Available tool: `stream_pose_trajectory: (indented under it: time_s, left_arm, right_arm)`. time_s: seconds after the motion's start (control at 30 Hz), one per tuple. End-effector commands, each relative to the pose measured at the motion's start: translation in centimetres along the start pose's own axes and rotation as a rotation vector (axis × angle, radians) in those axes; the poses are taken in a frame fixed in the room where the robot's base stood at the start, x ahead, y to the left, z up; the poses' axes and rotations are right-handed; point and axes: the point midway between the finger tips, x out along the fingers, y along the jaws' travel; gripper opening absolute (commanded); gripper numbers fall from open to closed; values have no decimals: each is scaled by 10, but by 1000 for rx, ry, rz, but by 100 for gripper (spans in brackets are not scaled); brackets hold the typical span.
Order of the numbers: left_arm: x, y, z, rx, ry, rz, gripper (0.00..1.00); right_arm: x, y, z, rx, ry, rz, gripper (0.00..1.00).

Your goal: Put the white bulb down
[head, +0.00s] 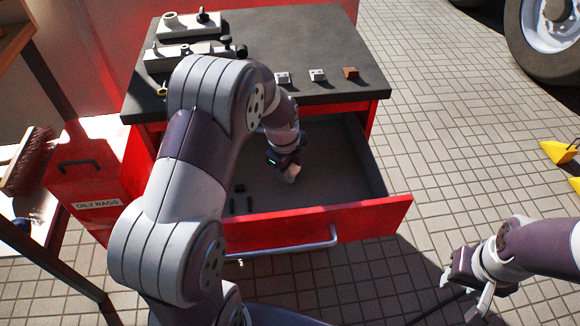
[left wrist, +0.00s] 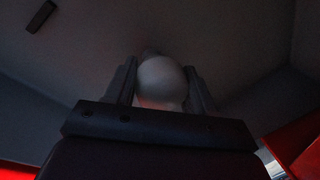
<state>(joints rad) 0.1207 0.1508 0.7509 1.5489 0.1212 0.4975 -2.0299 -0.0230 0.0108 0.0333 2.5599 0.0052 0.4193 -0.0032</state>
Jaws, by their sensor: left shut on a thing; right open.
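The white bulb (left wrist: 161,80) is between the two fingers of my left gripper (left wrist: 162,88) in the left wrist view, and the fingers are shut on it. In the head view my left gripper (head: 290,172) reaches down into the open drawer (head: 365,215), and only a small pale part of the bulb shows at its tip. I cannot tell whether the bulb touches the drawer floor. My right gripper (head: 468,290) is open and empty at the lower right, outside the drawer.
Several small dark pieces (head: 240,200) lie in the drawer's left part. The cabinet top (head: 330,45) above holds grey fixtures (head: 185,52) and small blocks (head: 317,75). A red oily rags bin (head: 95,175) stands to the left. Yellow chocks (head: 558,151) lie at the right.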

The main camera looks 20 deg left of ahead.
Motion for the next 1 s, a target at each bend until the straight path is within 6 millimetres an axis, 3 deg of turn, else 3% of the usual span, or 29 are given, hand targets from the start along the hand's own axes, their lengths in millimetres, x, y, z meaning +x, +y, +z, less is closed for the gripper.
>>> stream_pose_trajectory:
  time_s: [0.37,0.4,0.43,0.47,0.77,0.87,1.0]
  left_arm:
    - [5,1,0,0,-1,-2,25]
    - [4,1,0,0,-1,-2,67]
    - [4,1,0,0,-1,-2,77]
    - [4,1,0,0,-1,-2,80]
    - [-1,0,1,0,-1,-3,80]
    - [-17,-1,1,0,-2,-5,80]
    - [-56,-2,1,0,-3,-7,80]
  right_arm:
    - [4,0,0,0,0,0,43]
    - [2,0,0,0,0,0,43]
    - [2,0,0,0,0,0,43]
    - [2,0,0,0,0,0,43]
    - [-1,0,0,0,0,0,43]
    - [-6,0,-1,0,0,0,43]
    - [-16,0,-2,0,0,0,43]
